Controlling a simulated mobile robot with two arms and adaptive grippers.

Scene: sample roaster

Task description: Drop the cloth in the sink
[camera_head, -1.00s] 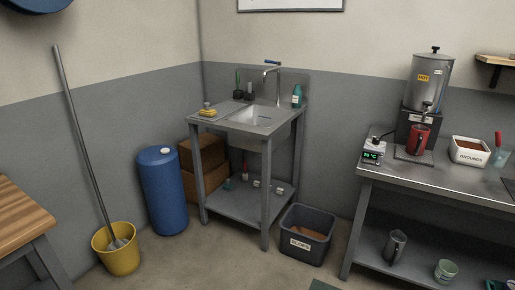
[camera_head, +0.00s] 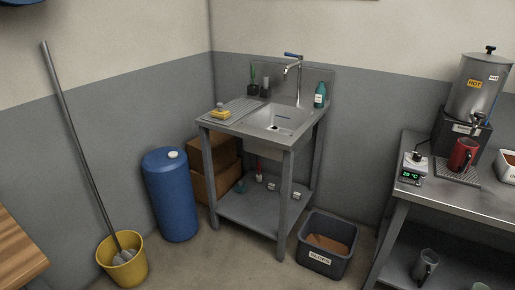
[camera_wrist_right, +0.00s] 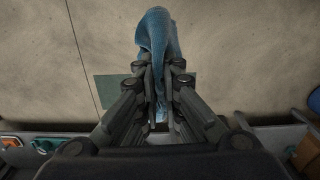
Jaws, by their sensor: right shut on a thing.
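The cloth (camera_wrist_right: 157,38) is blue and hangs in my right gripper (camera_wrist_right: 160,78), which is shut on it in the right wrist view. The sink (camera_head: 277,120) is a steel basin in a stand against the back wall, in the middle of the head view. Its basin looks empty, with a dark drain. A tap (camera_head: 297,75) arches over its back edge. Neither gripper shows in the head view, and the left gripper is in no view.
A yellow sponge (camera_head: 221,111) lies on the drainboard, and a teal bottle (camera_head: 320,95) stands behind the sink. A slops bin (camera_head: 325,245) is on the floor right of the stand. A blue drum (camera_head: 170,195) and yellow mop bucket (camera_head: 123,262) stand left. Floor before the stand is clear.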

